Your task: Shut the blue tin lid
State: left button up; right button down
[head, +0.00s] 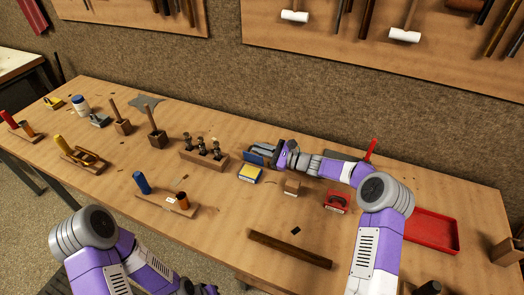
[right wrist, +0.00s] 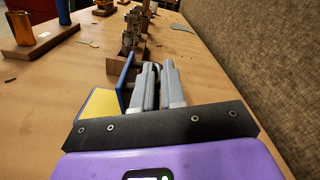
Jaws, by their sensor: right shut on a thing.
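The blue tin (head: 249,175) sits on the workbench near the middle in the head view, with a yellow inside or top face showing. It also shows at the left in the right wrist view (right wrist: 101,103). Its blue lid (right wrist: 126,80) stands up, open, along the tin's far side; in the head view the lid (head: 257,157) shows just behind the yellow. My right gripper (head: 272,152) is low behind the lid, its two grey fingers (right wrist: 157,88) close together beside the lid's back. What lies between the fingers is hidden.
A wooden block with several metal valves (head: 204,157) stands left of the tin. A red tray (head: 432,229) lies farther right. A dark bar (head: 290,249) lies in front.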

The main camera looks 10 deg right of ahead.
jog(key=shift+s+a+r+n+b, duration=0.1)
jog(key=shift+s+a+n+b, duration=0.1)
jog(key=shift+s+n+b, duration=0.35)
jog(key=shift+w+n, duration=0.2)
jog(key=shift+n, duration=0.05)
jog(key=c, duration=1.5)
grip_release()
jog(key=p+v, duration=0.2)
jog(key=v, duration=0.5)
jog(key=shift+s+d, duration=0.2)
jog(key=shift+d, duration=0.05)
